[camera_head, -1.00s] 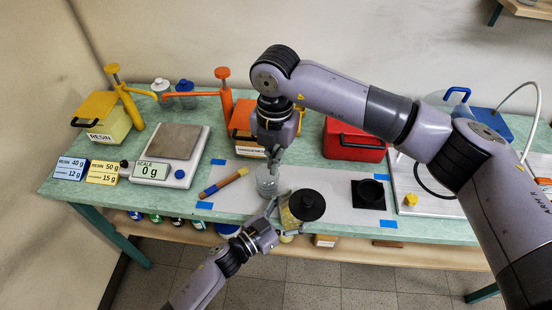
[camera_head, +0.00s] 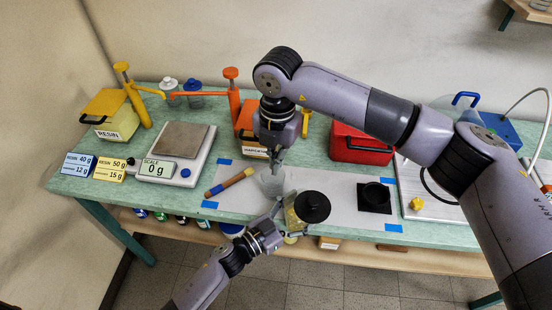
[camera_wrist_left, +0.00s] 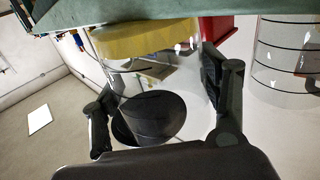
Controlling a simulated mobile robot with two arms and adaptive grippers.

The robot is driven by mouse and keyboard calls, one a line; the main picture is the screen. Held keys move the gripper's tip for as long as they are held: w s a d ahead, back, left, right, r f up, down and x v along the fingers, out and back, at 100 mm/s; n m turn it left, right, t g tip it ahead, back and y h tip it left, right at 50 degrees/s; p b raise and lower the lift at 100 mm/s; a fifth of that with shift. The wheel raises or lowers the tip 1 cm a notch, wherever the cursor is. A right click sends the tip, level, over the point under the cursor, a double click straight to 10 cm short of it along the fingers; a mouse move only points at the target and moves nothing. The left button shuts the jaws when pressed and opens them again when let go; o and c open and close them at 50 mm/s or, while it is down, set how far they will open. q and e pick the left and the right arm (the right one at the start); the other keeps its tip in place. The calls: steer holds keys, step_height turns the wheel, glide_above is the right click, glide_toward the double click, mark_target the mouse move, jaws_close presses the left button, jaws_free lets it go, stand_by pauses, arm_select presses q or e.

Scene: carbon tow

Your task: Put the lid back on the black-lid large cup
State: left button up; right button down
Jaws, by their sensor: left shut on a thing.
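The large cup (camera_head: 292,219), clear with yellow contents, stands at the table's front edge. A round black lid (camera_head: 312,207) with a raised centre lies over its top; I cannot tell whether it is fully seated. My left gripper (camera_head: 283,216) is shut around the cup from the front left. In the left wrist view the cup (camera_wrist_left: 145,45) is between the two fingers, yellow part uppermost, with the black lid (camera_wrist_left: 150,120) lower in the picture. My right gripper (camera_head: 277,157) points down just above a clear cup (camera_head: 271,184); whether its fingers are open is unclear.
A black square with a round holder (camera_head: 375,194) lies to the right on the pale mat (camera_head: 345,215). A brush-like stick (camera_head: 229,182) lies left. The scale (camera_head: 178,160), resin box (camera_head: 112,117) and red box (camera_head: 360,147) stand behind. My right arm crosses above the right side.

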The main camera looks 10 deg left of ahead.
steer(key=shift+w+a+r, duration=0.15)
steer(key=shift+w+a, duration=0.1)
steer(key=shift+a, duration=0.45)
steer(key=shift+w+a+r, duration=0.15)
steer(key=shift+w+a, duration=0.05)
steer(key=shift+a, duration=0.5)
steer(key=shift+w+a+r, duration=0.1)
steer(key=shift+w+a, duration=0.1)
steer(key=shift+a, duration=0.5)
steer(key=shift+w+a+r, duration=0.1)
steer(key=shift+w+a, duration=0.1)
steer(key=shift+a, duration=0.45)
steer(key=shift+w+a+f, duration=0.25)
steer(key=shift+a, duration=0.45)
steer(key=shift+w+a+f, duration=0.2)
steer(key=shift+a+f, duration=0.05)
steer(key=shift+a, duration=0.45)
stand_by(1.3)
stand_by(0.4)
steer(key=shift+w+a+r, duration=0.15)
steer(key=shift+w+a, duration=0.05)
steer(key=shift+a, duration=0.5)
steer(key=shift+w+a+r, duration=0.15)
steer(key=shift+w+a, duration=0.05)
steer(key=shift+a, duration=0.5)
steer(key=shift+s+a+n, duration=0.25)
steer(key=shift+s, duration=0.2)
steer(key=shift+s+a+n, duration=0.2)
steer(key=shift+s+n, duration=0.05)
steer(key=shift+s, duration=0.2)
